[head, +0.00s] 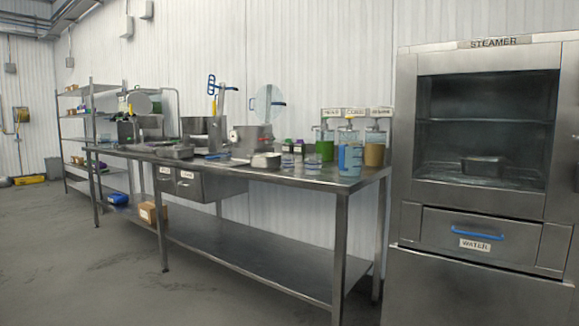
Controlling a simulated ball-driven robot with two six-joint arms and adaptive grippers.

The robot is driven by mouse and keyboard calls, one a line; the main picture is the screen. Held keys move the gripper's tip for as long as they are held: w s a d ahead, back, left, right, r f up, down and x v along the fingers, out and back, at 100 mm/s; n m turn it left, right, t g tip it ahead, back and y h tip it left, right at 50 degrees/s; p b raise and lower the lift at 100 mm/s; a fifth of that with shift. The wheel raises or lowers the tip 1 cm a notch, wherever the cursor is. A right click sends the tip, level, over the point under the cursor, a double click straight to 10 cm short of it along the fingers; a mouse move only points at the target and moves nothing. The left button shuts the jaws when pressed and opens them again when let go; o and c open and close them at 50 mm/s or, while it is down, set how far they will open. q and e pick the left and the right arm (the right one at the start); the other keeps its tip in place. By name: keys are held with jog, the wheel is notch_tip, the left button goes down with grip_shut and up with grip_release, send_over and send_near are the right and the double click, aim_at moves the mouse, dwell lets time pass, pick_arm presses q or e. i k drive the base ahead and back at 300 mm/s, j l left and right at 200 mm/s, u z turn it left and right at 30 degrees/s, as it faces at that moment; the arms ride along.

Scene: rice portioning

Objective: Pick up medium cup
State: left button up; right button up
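On the steel table (240,176), small clear cups (288,161) stand near the front edge, right of a small metal container (266,160). They are too small for me to tell which is the medium cup. A larger translucent jug with blue markings (350,162) stands at the table's right end. Neither of my grippers is in view.
Dispensers with green (325,150) and tan (374,154) contents stand at the table's right end. Pots (250,139) stand further left. A steamer (487,130) with a metal pan (483,166) inside stands at the right. The floor in front of the table is clear.

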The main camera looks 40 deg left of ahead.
aim_at(288, 160)
jog(key=i+j, duration=0.3)
jog(key=j, duration=0.15)
jog(key=i+j, duration=0.25)
jog(key=j, duration=0.2)
jog(key=i+j, duration=0.3)
jog(key=j, duration=0.15)
jog(key=i+j, duration=0.25)
jog(key=j, duration=0.2)
jog(key=i+j, duration=0.3)
jog(key=j, duration=0.15)
jog(key=l+z, duration=0.05)
